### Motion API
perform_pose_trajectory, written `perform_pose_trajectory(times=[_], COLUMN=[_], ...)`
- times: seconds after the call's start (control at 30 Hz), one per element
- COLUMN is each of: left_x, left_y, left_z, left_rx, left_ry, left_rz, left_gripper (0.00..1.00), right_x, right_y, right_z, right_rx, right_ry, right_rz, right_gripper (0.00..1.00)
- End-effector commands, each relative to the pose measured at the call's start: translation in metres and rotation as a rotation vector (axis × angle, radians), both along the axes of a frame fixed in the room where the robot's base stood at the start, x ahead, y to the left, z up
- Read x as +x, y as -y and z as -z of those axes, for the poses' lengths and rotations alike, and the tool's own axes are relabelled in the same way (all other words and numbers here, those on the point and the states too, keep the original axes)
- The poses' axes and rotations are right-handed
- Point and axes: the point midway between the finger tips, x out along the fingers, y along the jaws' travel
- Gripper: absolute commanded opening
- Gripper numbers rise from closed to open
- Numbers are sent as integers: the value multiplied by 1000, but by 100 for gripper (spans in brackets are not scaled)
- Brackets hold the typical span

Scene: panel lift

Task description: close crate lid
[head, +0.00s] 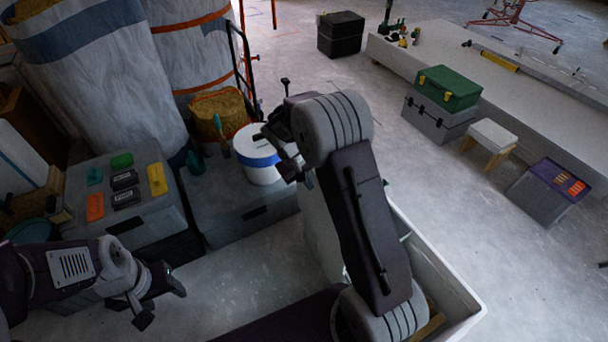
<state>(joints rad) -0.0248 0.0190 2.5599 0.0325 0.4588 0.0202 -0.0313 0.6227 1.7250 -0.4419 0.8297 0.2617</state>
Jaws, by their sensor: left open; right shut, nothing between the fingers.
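A large white open-topped crate (437,262) stands at the lower right, mostly hidden behind my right arm. A pale upright panel (318,232) shows to the left of that arm; I cannot tell whether it is a lid or a crate wall. My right gripper (279,150) is shut and empty, raised in front of the white bucket in the picture. My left gripper (163,303) is open and empty at the lower left, above the floor and apart from the crate.
A white bucket (262,170) stands on a grey box (225,215). A grey case (150,215) with tools on top is at the left. A low platform (450,60), a green toolbox (448,88), a stool (492,135) and a purple-topped box (540,205) are at the right. Floor between is clear.

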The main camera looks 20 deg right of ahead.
Motion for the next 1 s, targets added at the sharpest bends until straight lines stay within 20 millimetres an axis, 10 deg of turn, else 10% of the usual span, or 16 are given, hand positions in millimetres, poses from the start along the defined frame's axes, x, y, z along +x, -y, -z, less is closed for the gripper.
perform_pose_trajectory(times=[0.3,0.73,1.0], left_x=[0,0,0], left_y=[0,0,0], left_z=[-1,-2,-35], left_rx=[0,0,0], left_ry=[0,0,0], left_rz=[0,0,0], left_gripper=[56,56,56], right_x=[2,3,5], right_y=[38,42,75], right_z=[11,11,0], right_rx=[2,3,75], right_ry=[0,0,-6], right_rz=[2,0,8], right_gripper=[0,0,0])
